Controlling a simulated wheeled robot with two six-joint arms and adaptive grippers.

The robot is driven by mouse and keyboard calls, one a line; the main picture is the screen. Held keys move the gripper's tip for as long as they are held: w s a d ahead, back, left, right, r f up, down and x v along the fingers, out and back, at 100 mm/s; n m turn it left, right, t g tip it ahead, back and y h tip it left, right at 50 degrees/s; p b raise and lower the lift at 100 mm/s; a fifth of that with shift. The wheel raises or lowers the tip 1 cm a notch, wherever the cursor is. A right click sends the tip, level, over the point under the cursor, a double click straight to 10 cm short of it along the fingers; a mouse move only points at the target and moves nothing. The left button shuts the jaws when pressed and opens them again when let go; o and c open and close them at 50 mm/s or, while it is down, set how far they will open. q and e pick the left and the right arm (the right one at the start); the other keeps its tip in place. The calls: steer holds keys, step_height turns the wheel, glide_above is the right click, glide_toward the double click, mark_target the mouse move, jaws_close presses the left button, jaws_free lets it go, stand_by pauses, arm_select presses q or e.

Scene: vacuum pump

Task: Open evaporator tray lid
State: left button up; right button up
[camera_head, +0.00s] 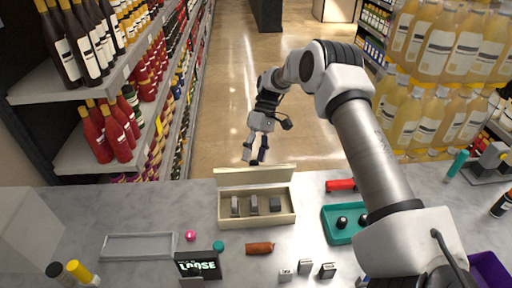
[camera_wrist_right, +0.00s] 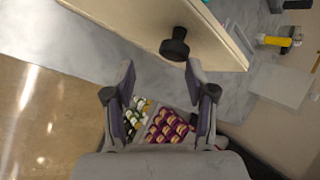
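The evaporator tray (camera_head: 225,215) is a cream box on the grey counter, with several small dark blocks inside. Its lid (camera_head: 255,178) is raised along the far edge, so the inside shows from above. In the right wrist view, a cream panel (camera_wrist_right: 208,22), seemingly the lid's outer face, carries a black knob (camera_wrist_right: 175,45). My right gripper (camera_head: 255,158) is beyond the lid, past the counter's far edge. It also shows in the right wrist view (camera_wrist_right: 163,100), with its fingers apart and nothing between them, clear of the knob. My left gripper is out of view.
A teal tray (camera_head: 333,234), a red cylinder (camera_head: 341,185) and a brown cylinder (camera_head: 260,248) lie near the box. Shelves with bottles (camera_head: 113,135) flank the open aisle.

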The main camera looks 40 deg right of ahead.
steer(key=w+d+r, duration=0.4)
steer(key=d, duration=0.1)
steer(key=shift+w+d+r, duration=0.25)
steer(key=shift+w+d, duration=0.05)
steer(key=shift+w, duration=0.05)
stand_by(0.3)
stand_by(0.3)
